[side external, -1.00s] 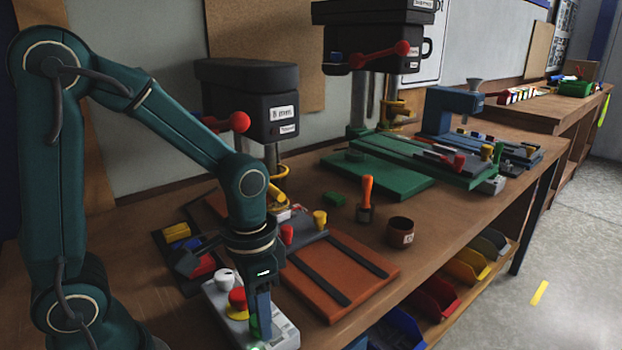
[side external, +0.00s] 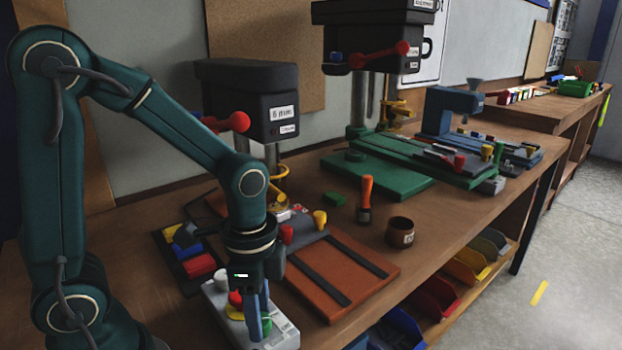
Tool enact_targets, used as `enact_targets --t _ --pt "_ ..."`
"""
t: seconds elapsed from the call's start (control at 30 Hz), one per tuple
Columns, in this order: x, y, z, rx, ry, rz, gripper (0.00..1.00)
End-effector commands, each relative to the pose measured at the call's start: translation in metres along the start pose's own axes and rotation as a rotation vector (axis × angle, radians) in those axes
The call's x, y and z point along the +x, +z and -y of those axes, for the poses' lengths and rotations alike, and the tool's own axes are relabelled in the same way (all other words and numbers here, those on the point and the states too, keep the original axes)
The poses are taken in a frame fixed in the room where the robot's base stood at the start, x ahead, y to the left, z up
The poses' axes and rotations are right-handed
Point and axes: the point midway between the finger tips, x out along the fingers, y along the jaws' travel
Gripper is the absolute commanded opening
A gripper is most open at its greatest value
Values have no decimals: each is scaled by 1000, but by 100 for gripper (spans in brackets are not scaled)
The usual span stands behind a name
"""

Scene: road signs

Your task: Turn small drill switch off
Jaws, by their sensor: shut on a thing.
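The small drill (side external: 250,80) has a black head with a white label and a red-knobbed lever, and stands at the back left. Its grey switch box (side external: 285,336) lies at the front edge of the bench. On the box are a white knob (side external: 221,282), a red button (side external: 236,298) on a yellow ring, and a green switch (side external: 267,323). My gripper (side external: 259,328) points down over the box with its blue fingers shut at the green switch. The fingers hide part of the switch, so its setting is unclear.
An orange-brown drill base plate (side external: 345,255) lies right of my gripper. A tray of coloured blocks (side external: 196,262) is behind it. An orange-handled tool (side external: 366,195) and a brown cup (side external: 400,231) stand further right. A larger drill (side external: 372,50) stands behind.

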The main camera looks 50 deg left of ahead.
Motion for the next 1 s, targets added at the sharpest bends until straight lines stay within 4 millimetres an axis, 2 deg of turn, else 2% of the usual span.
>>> enact_targets --t 0.4,0.43,0.47,0.8,1.0 --pt "0 0 0 10 -1 -1 0" --pt "0 0 0 10 -1 -1 46" --pt "0 0 0 10 -1 -1 54" --pt "-2 0 0 8 -1 -1 54" --pt "-22 -1 1 8 -5 -5 54"
